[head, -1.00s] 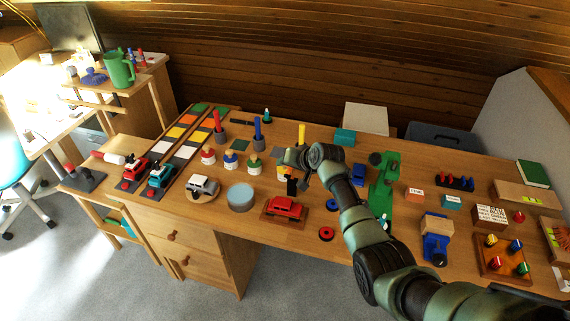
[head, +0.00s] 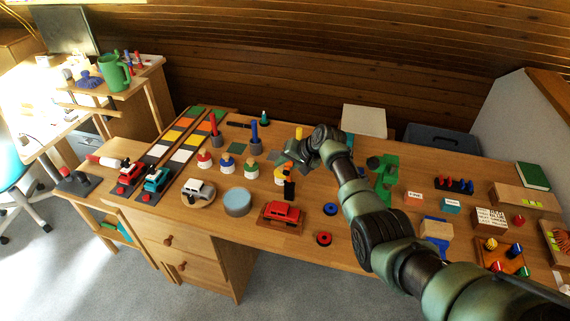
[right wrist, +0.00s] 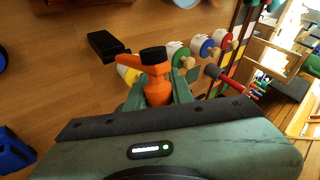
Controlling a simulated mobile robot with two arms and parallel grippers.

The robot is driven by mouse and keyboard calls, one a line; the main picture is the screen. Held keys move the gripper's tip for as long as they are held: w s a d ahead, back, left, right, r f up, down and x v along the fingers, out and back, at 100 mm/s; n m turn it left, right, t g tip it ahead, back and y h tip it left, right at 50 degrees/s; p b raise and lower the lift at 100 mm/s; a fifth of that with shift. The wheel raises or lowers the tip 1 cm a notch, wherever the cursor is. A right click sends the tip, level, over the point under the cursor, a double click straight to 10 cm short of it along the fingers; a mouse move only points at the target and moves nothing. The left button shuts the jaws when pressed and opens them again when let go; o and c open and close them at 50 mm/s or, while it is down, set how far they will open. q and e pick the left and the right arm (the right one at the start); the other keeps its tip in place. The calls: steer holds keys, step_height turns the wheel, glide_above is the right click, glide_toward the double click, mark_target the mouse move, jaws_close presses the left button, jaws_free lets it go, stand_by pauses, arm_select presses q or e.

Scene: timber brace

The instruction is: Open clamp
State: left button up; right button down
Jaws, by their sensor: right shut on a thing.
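In the right wrist view an orange upright piece with a black cap (right wrist: 155,72) stands between the fingers of my right gripper (right wrist: 158,88), which is shut on it. An orange arm runs left from it to a black block-like grip (right wrist: 103,43). I take this to be the clamp. In the head view the black grip (head: 289,189) shows just below my right gripper (head: 297,153), behind the red car. The gripper hides most of the orange part there, and the clamp's jaws cannot be made out. My left gripper is not in view.
White pots with red, blue, green and yellow bands (head: 228,160) stand left of the clamp. A red car (head: 281,211) on a wooden base is in front, beside a grey-blue round tin (head: 237,201). My right arm covers the desk's middle right.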

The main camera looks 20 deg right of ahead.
steer(key=c, duration=1.2)
jaws_free()
steer(key=shift+c, duration=0.2)
steer(key=shift+s+d+r, duration=0.2)
steer(key=shift+r, duration=0.15)
steer(key=v, duration=0.7)
steer(key=shift+f, duration=0.1)
